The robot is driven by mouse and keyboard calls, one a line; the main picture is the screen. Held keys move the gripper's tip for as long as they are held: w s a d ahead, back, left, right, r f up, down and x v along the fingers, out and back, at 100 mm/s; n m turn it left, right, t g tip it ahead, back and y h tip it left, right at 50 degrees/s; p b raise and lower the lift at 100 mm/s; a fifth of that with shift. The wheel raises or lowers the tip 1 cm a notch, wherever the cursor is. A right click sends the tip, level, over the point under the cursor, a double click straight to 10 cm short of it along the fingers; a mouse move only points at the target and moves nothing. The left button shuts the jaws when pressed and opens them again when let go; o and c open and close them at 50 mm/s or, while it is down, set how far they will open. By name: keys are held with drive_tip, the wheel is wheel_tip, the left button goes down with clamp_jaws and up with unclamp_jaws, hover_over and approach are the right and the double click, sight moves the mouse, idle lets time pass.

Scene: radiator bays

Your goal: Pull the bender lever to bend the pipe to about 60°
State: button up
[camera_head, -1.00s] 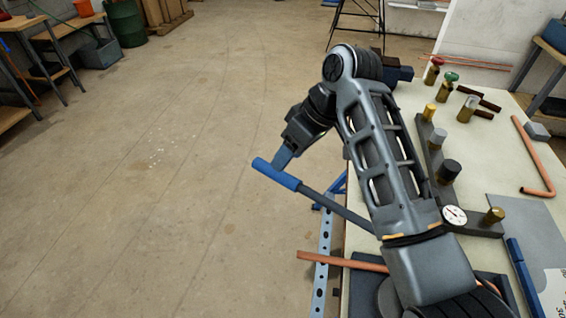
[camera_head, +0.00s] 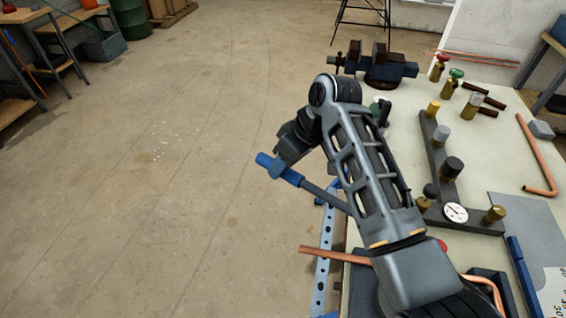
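The bender lever (camera_head: 325,196) is a dark rod with a blue grip (camera_head: 292,177), sticking out to the left over the bench's left edge. My gripper (camera_head: 277,168) is at the blue grip and appears closed around it; the fingertips are small and partly hidden. The copper pipe (camera_head: 325,254) sticks out left past the bench edge. A curved copper piece (camera_head: 488,282) shows right of my forearm, apparently the same pipe. My arm hides the bender's middle and most of the bend, so the angle cannot be read.
The pale bench (camera_head: 480,150) carries a manifold with a white gauge (camera_head: 455,213), several brass valves, a dark blue vise (camera_head: 385,68) and a bent copper pipe (camera_head: 540,160). A perforated blue rail (camera_head: 324,260) runs along its left edge. The floor to the left is clear.

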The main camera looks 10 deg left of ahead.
clamp_jaws()
idle(0.3)
